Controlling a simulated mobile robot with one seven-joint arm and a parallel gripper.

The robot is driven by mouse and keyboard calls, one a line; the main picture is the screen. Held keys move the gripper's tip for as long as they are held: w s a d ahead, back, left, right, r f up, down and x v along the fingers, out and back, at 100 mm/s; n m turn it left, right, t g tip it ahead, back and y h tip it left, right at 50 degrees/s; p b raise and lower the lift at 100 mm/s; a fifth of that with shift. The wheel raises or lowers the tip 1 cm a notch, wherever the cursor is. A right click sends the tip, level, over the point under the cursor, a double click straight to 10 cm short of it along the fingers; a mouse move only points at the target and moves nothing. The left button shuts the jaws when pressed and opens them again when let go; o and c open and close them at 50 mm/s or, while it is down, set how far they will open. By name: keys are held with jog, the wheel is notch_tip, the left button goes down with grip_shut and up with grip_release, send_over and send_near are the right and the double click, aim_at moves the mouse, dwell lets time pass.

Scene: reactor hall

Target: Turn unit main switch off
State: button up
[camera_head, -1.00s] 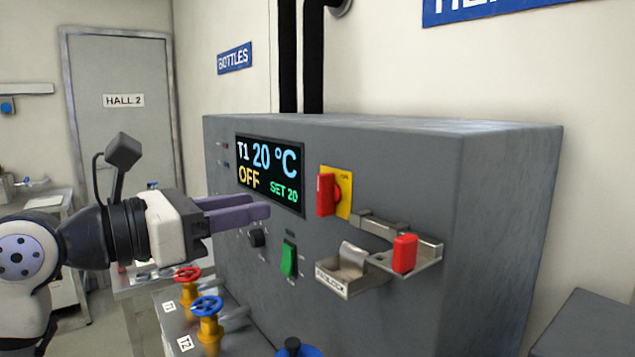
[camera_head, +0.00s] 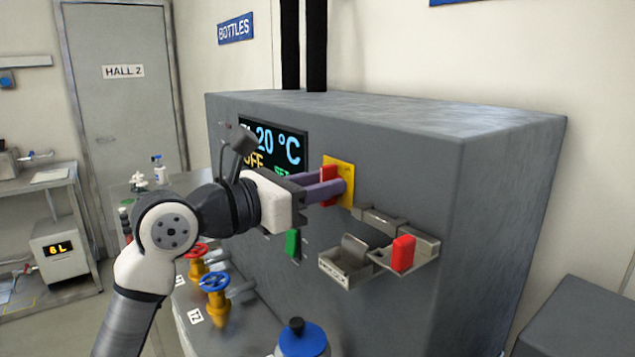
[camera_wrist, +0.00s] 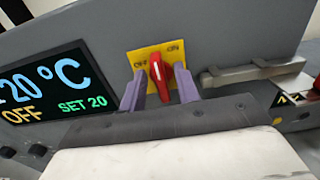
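The unit main switch is a red rotary handle (camera_wrist: 160,73) on a yellow plate (camera_head: 346,183), on the front of the grey unit (camera_head: 420,150). In the wrist view the plate reads OFF at left and ON at right. The handle stands nearly upright, its top leaning slightly left. My gripper (camera_head: 335,188) is at the switch, with its purple fingers (camera_wrist: 187,88) apart, one on each side of the handle. I cannot tell whether they touch it. In the head view the fingers partly hide the handle (camera_head: 326,175).
The display (camera_wrist: 45,82) shows 20 °C, OFF and SET 20. Below the switch are a green rocker (camera_head: 292,243), a metal holder (camera_head: 345,262) and a red block (camera_head: 403,253) on a bracket. Red and blue valve wheels (camera_head: 215,282) stand lower left.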

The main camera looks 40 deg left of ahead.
grip_shut()
jog(key=shift+f+n+b, duration=0.1)
jog(key=shift+n+b, duration=0.2)
jog(key=shift+b, duration=0.1)
jog(key=n+b, duration=0.3)
jog(key=n, duration=0.2)
jog(key=n+b, duration=0.3)
jog(key=n, duration=0.3)
jog(key=n+b, duration=0.4)
jog(key=n, duration=0.2)
jog(key=shift+w+a+f, duration=0.1)
jog(key=shift+a+f, duration=0.15)
jog(key=shift+a, duration=0.1)
jog(key=shift+n, duration=0.3)
jog(key=shift+o, duration=0.6)
grip_release()
